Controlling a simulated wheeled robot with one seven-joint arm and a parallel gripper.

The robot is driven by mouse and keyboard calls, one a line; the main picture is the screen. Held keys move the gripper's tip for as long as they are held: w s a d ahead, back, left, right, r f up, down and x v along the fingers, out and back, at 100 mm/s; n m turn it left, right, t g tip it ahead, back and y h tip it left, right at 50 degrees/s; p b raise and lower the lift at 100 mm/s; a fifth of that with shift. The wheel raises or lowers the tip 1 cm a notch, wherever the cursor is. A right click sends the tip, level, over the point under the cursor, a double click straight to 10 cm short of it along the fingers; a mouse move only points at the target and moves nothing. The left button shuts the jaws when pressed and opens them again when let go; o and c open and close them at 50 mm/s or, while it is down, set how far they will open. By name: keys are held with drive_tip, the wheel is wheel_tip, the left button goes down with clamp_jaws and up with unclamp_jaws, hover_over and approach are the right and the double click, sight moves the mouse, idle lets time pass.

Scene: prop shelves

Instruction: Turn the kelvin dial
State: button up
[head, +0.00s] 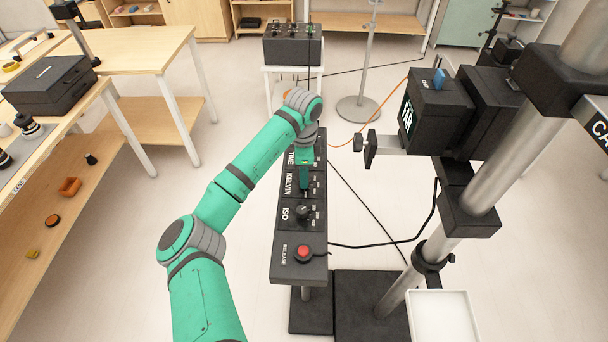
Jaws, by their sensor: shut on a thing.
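A long black control panel (285,268) on a stand runs away from me in the middle of the head view. Its white labels read TIME, KELVIN, ISO and RELEASE from far to near. My gripper (305,188) points down at the KELVIN section, just right of the KELVIN label (289,183). It is shut on the kelvin dial, which the fingers almost wholly cover, so its pointer setting cannot be read. My green arm reaches in from the lower left and hides part of the TIME section.
The ISO dial (303,211) and a red release button (303,252) sit nearer on the panel. A black camera (437,110) on a metal column stands close on the right. Wooden tables (125,55) are at the left. Cables cross the floor.

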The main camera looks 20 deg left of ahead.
drive_tip(key=o, duration=1)
drive_tip(key=shift+o, duration=0.2)
wheel_tip(320, 180, up, 11)
drive_tip(key=shift+f, duration=0.1)
